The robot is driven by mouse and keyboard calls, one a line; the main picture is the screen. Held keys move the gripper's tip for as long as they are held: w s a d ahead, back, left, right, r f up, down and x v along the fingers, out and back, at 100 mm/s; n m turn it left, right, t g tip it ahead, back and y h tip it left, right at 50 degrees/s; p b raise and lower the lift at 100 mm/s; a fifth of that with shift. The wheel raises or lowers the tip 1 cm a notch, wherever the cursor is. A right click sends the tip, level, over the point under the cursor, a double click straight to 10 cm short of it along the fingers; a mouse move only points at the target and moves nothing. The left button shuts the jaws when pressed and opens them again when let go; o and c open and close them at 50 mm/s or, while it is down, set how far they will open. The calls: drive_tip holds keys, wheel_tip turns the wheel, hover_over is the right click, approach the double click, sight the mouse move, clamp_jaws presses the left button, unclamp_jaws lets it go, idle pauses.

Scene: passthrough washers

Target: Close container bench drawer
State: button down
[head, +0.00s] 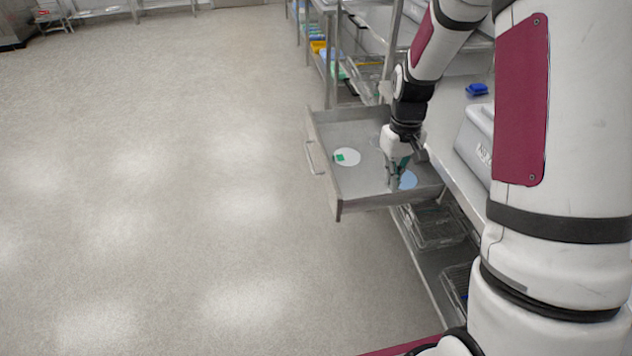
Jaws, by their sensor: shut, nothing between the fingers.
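The container bench drawer (329,179) is pulled well out from the bench, its front panel and bar handle (314,158) facing left over the floor. I cannot tell whether the fingertips touch the drawer's bottom. My gripper and wrist hide part of the drawer's inside.
The metal bench (452,116) runs along the right, with a grey container (476,142) and a blue item (477,89) on top. Wire baskets (434,224) stand on the shelf below. Shelving with coloured items stands behind. The floor (170,190) to the left is clear.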

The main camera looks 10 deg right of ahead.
drive_tip(key=w+a+f+n+h+b, duration=0.2)
drive_tip(key=w+a+f+n+b, duration=0.4)
drive_tip(key=w+a+n+b, duration=0.4)
drive_tip(key=w+a+f+n+h+b, duration=0.2)
drive_tip(key=w+a+f+n+b, duration=0.45)
drive_tip(key=w+a+b, duration=0.45)
drive_tip(key=s+d+f, duration=0.2)
drive_tip(key=d+f, duration=0.5)
drive_tip(key=f, duration=0.1)
drive_tip(key=shift+f+n+t+b, duration=0.15)
drive_tip(key=shift+n+t+b, duration=0.15)
drive_tip(key=shift+n+t, duration=0.15)
drive_tip(key=shift+d, duration=0.1)
drive_tip(key=p, duration=0.6)
hover_over(417, 184)
drive_tip(key=shift+d, duration=0.1)
